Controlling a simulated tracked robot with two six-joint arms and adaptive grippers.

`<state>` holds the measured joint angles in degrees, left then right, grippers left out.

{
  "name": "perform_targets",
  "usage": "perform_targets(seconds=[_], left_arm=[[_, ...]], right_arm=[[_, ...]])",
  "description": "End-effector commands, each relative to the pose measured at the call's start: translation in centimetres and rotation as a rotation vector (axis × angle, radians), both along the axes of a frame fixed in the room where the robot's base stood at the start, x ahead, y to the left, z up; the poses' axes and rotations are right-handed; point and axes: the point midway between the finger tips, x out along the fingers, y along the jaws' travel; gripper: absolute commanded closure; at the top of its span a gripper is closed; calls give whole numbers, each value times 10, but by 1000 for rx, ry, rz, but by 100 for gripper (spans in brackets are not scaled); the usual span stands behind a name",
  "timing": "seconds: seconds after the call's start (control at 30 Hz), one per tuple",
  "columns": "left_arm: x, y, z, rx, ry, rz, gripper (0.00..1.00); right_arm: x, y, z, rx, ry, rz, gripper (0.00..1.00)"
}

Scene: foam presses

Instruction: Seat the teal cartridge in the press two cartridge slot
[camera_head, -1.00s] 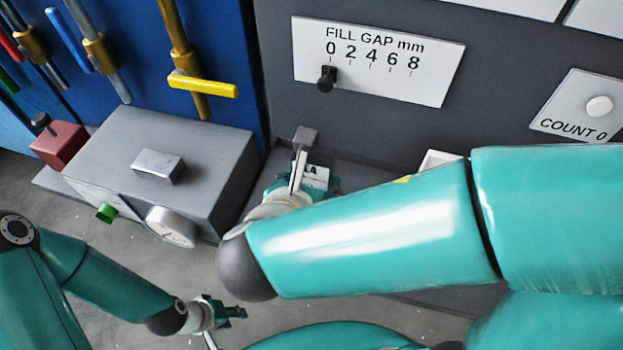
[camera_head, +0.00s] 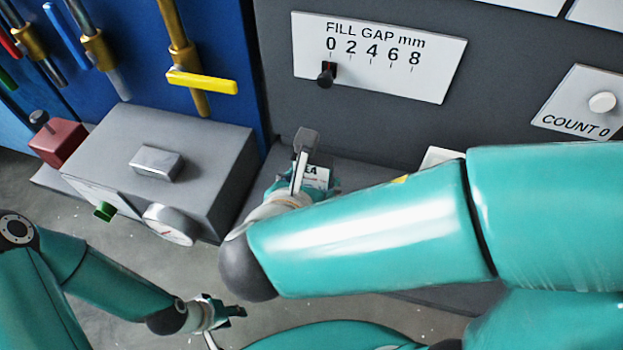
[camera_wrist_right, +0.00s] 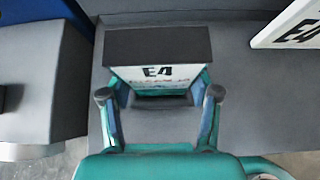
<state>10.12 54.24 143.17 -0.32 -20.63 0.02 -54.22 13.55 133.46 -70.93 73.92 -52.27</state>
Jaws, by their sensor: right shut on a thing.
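My right gripper (camera_wrist_right: 159,94) is shut on a piece with a wide dark grey top and a white label reading E4, with teal at its sides. It appears to be the teal cartridge (camera_wrist_right: 157,46). In the head view its grey top (camera_head: 306,141) stands up beyond my right wrist, in front of the dark press face, with part of the label showing. My forearm hides much of the area below. I cannot make out the slot or whether the piece touches it. My left gripper (camera_head: 232,312) is low at the left, over the floor; its jaws are too small to judge.
A grey box with a gauge (camera_head: 170,225) and a green button (camera_head: 105,212) stands left of my right gripper. The press face carries a FILL GAP scale (camera_head: 378,55) and a COUNT 0 plate (camera_head: 582,105). Another E4 sign (camera_wrist_right: 290,27) is at the right wrist view's edge.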

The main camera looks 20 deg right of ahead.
Motion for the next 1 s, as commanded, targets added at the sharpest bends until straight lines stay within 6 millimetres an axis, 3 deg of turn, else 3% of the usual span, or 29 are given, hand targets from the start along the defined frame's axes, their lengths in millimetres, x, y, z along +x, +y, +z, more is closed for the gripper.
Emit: perform_targets(seconds=[1.0], left_arm=[[0, 0, -22, 0, 0, 0, 60]], right_arm=[[0, 0, -27, -1, 0, 1, 87]])
